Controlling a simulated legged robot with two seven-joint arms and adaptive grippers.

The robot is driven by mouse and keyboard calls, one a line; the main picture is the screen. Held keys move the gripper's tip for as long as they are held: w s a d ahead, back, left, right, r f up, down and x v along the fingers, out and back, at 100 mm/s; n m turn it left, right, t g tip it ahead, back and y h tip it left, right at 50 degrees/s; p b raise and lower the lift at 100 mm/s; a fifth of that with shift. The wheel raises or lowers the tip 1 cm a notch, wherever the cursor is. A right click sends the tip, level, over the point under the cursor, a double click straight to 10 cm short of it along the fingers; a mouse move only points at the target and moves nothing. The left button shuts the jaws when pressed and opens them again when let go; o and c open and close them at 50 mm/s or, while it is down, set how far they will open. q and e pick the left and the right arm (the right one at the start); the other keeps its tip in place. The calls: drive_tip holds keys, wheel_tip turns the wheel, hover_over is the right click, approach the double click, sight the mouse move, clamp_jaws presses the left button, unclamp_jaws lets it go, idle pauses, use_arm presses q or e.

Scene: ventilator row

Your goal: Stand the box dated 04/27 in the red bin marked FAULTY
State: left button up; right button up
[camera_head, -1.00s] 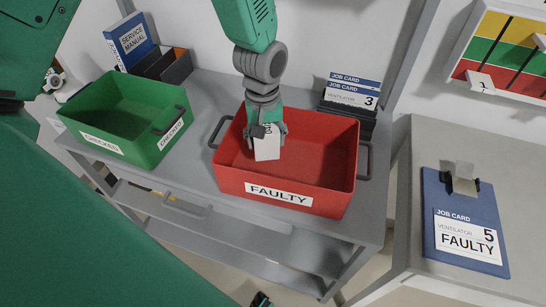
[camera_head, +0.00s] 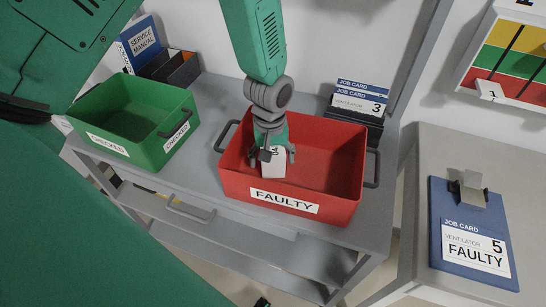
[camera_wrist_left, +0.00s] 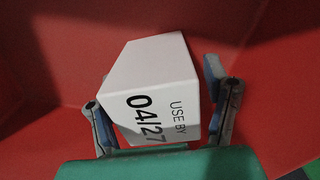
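The white box (camera_head: 273,169) is inside the red bin (camera_head: 340,190) marked FAULTY, in its left half. In the left wrist view the box (camera_wrist_left: 150,75) shows USE BY 04/27. It looks roughly upright; whether its base rests on the bin floor is hard to tell. My left gripper (camera_head: 278,155) reaches down into the bin with its fingers either side of the box. In the left wrist view the fingers (camera_wrist_left: 163,108) are spread, with a gap between the box and the right-hand finger. My right gripper is not in view.
A green bin (camera_head: 120,125) marked CHECKED stands left of the red bin on the grey bench. Job cards (camera_head: 360,98) stand in a dark holder behind it. A blue clipboard (camera_head: 470,270) reading 5 FAULTY lies on the right table. A coloured board (camera_head: 515,60) hangs at upper right.

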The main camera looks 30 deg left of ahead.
use_arm(q)
wheel_tip(320, 180, up, 12)
drive_tip(key=shift+s+r+p, duration=0.1)
drive_tip(key=shift+r+p, duration=0.05)
drive_tip(key=shift+p, duration=0.25)
drive_tip(key=shift+a, duration=0.1)
drive_tip(key=shift+s, duration=0.1)
idle(0.5)
